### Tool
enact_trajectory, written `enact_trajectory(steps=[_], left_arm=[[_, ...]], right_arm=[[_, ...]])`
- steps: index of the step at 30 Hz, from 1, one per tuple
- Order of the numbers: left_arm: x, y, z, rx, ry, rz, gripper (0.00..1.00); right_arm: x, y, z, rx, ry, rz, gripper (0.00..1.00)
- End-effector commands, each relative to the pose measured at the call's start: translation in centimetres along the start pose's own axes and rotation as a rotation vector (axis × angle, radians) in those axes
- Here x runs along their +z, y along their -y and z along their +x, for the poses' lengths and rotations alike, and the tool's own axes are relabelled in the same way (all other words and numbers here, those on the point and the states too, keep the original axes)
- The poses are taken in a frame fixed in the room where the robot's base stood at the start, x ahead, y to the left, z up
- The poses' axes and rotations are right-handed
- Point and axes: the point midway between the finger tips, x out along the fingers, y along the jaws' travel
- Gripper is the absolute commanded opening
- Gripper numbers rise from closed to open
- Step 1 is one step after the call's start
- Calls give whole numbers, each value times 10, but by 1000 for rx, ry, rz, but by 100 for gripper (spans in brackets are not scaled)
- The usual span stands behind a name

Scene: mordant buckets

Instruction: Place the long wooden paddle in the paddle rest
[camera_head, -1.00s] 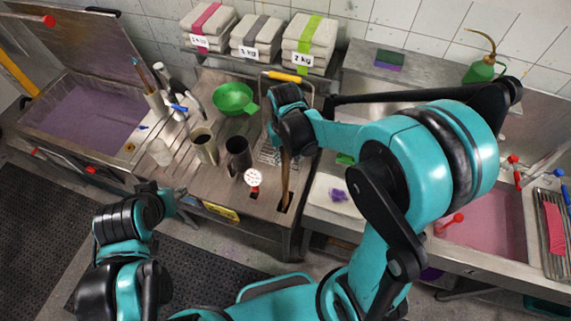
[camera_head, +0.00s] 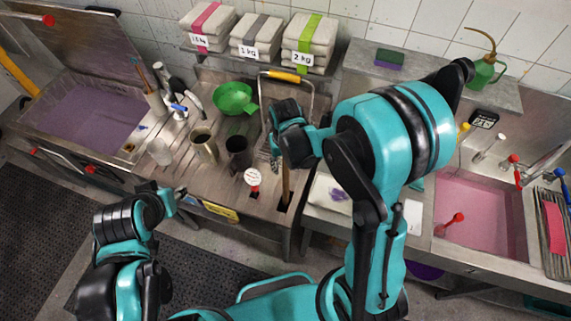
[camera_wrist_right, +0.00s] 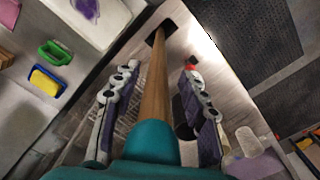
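The long wooden paddle (camera_head: 286,183) stands nearly upright, its lower end in a dark square slot, the paddle rest (camera_head: 284,209), near the counter's front right corner. In the right wrist view the wooden shaft (camera_wrist_right: 154,85) runs down into the slot (camera_wrist_right: 161,31). My right gripper (camera_wrist_right: 157,95) is open, with a finger on each side of the shaft and gaps between. In the head view my right gripper (camera_head: 278,138) is above the counter and hides the paddle's top. My left gripper (camera_head: 179,196) hangs at the counter's front left; its finger opening is unclear.
A white round-headed tool (camera_head: 253,178) stands in a neighbouring slot. A dark mug (camera_head: 238,154), a grey mug (camera_head: 204,146) and a green bowl (camera_head: 233,97) are left of the paddle. A wire basket with a yellow handle (camera_head: 283,76) is behind. A pink-filled sink (camera_head: 480,215) is right.

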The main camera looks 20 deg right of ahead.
Motion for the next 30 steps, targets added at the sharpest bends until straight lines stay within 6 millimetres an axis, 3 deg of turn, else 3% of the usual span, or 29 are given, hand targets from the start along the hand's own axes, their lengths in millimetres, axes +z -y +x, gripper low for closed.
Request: enact_trajectory(steps=[7, 11, 22, 30], left_arm=[[-1, 0, -1, 0, 0, 0, 40], [-2, 0, -3, 0, 0, 0, 40], [-3, 0, -4, 0, 0, 0, 40], [-3, 0, -4, 0, 0, 0, 40]], right_arm=[[0, 0, -2, 0, 0, 0, 42], [0, 0, -12, 0, 0, 0, 42], [0, 0, -90, 0, 0, 0, 42], [0, 0, -121, 0, -2, 0, 42]])
